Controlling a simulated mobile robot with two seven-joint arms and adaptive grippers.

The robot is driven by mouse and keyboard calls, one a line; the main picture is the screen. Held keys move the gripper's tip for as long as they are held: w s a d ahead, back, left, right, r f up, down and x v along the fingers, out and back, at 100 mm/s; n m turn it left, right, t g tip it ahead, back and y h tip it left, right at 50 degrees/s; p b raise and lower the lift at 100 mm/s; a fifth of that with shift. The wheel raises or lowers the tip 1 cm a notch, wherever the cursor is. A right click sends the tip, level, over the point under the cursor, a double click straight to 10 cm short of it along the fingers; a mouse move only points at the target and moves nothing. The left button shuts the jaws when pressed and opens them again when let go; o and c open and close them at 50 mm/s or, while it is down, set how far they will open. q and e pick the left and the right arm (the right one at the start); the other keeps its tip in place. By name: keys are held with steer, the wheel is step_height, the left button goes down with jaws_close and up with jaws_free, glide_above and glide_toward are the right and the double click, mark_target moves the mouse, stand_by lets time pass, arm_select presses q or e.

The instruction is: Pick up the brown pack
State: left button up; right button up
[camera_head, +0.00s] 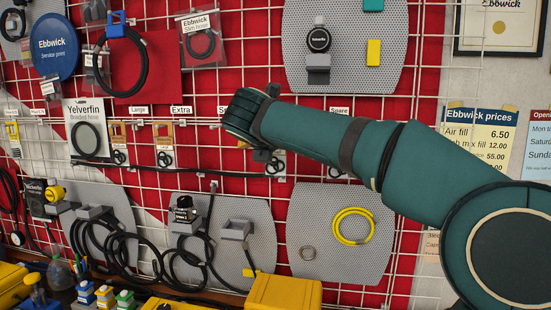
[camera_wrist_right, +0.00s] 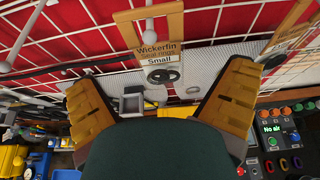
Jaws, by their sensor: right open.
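A brown-framed pack (camera_wrist_right: 160,50) labelled Wickerfin seal rings, Small, hangs upright in the right wrist view, with dark rings at its lower part. My right gripper (camera_wrist_right: 160,78) is open, with one yellow-brown finger on each side of the pack. The fingers appear apart from it, and nothing is held. In the head view, my right arm (camera_head: 330,140) reaches in from the right to the wall and hides most of the gripper and what is behind it. Two similar brown packs (camera_head: 118,135) (camera_head: 162,135) hang left of it. My left gripper is not in view.
A white wire grid over a red wall carries hooks and hung goods. Grey perforated panels hold black hoses (camera_head: 110,245) and a yellow coil (camera_head: 352,226). A yellow case (camera_head: 284,292) stands below. A control panel (camera_wrist_right: 280,135) reading "No air" is at lower right.

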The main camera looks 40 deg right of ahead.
mark_target(275, 177)
steer(key=x, duration=0.5)
steer(key=shift+w+d+r, duration=0.1)
steer(key=shift+w+r, duration=0.1)
steer(key=c, duration=1)
steer(key=shift+c, duration=0.2)
